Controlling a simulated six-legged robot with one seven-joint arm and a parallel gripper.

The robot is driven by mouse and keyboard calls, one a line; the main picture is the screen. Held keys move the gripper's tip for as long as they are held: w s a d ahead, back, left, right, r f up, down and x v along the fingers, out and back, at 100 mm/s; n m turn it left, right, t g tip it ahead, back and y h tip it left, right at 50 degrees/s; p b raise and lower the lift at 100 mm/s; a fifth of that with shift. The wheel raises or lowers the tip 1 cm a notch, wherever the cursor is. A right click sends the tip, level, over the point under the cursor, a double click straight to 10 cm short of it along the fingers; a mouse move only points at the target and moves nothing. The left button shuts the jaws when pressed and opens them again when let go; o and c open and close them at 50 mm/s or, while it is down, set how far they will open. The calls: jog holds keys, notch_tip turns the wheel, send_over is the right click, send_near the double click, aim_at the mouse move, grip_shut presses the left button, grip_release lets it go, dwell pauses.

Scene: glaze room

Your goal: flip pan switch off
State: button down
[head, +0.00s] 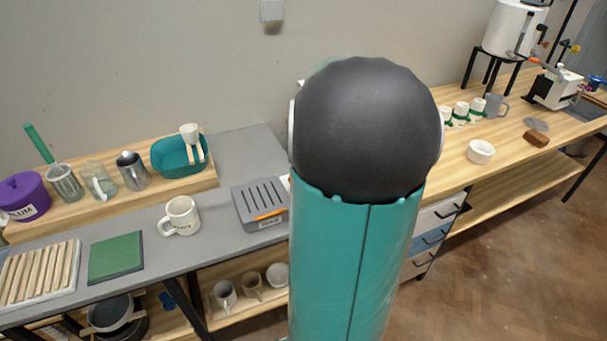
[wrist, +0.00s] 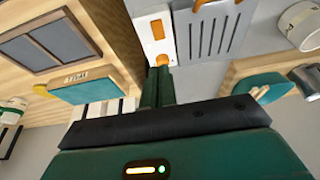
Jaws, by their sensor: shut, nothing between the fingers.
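A white switch box (wrist: 152,35) is at the top centre of the wrist view, beside a grey slotted tray. I cannot tell which way the switch is set. My gripper (wrist: 161,72) is shut and empty, its dark green fingers together. The fingertips overlap the near edge of the box at the lower orange piece; whether they touch it is unclear. In the head view my arm hides my gripper and nearly all of the box.
A white mug (head: 181,215), a green mat (head: 115,257) and a teal bin (head: 179,156) stand to the left. Several small cups and a white bowl (head: 480,152) are on the right bench.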

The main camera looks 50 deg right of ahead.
jog(key=x, duration=1.2)
jog(key=shift+s+a+f, duration=0.2)
jog(key=shift+f, duration=0.3)
jog(key=shift+w, duration=0.1)
jog(key=shift+w+f, duration=0.1)
jog(key=shift+f, duration=0.05)
jog(key=shift+s+a+f, duration=0.1)
jog(key=shift+s+a, duration=0.1)
jog(key=shift+s, duration=0.2)
jog(key=shift+s+a, duration=0.2)
jog(key=shift+s, duration=0.25)
jog(key=shift+w, duration=0.1)
